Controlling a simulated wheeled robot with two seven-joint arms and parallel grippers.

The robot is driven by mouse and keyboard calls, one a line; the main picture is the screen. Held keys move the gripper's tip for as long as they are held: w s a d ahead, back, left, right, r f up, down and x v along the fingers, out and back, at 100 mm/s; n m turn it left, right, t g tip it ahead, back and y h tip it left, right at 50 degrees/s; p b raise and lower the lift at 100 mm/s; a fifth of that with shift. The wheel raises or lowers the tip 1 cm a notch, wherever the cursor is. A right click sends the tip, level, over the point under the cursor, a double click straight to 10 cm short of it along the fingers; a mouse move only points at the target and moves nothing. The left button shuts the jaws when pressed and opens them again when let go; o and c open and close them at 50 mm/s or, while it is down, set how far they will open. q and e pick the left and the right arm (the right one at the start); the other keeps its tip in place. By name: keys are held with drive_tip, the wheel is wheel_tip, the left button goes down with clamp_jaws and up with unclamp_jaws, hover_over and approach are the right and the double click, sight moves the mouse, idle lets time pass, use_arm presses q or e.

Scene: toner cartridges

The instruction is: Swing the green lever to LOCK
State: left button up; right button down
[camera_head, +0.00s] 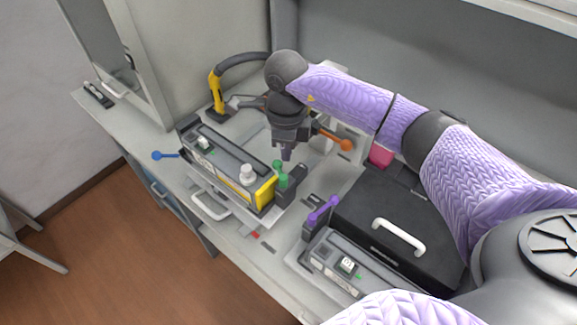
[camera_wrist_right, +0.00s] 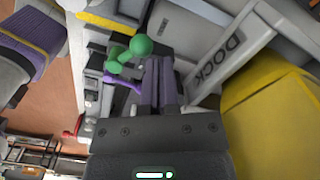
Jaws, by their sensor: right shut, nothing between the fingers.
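The green lever (camera_head: 281,174) stands at the right end of the long grey cartridge unit (camera_head: 222,160), beside its yellow end. In the right wrist view the green lever (camera_wrist_right: 141,46) shows a round knob and a second green part just left of the fingers. My right gripper (camera_head: 287,153) points down just above and behind the lever. Its fingers (camera_wrist_right: 161,70) are shut with nothing between them, close to the knob. I cannot tell whether they touch it. I can read no LOCK mark. My left gripper is not in view.
An orange-knobbed lever (camera_head: 345,145) is right of my gripper, and a blue-knobbed one (camera_head: 158,156) is at the left. A purple lever (camera_head: 323,211) stands by a second cartridge (camera_head: 345,265). A black case (camera_head: 385,220) fills the right. A DOCK label (camera_wrist_right: 215,65) is nearby.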

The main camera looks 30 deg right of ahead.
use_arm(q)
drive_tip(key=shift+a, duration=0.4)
use_arm(e)
drive_tip(key=shift+w+a, duration=0.1)
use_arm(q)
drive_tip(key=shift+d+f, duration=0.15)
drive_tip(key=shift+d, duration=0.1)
use_arm(e)
drive_tip(key=shift+w+a, duration=0.15)
drive_tip(key=shift+a, duration=0.2)
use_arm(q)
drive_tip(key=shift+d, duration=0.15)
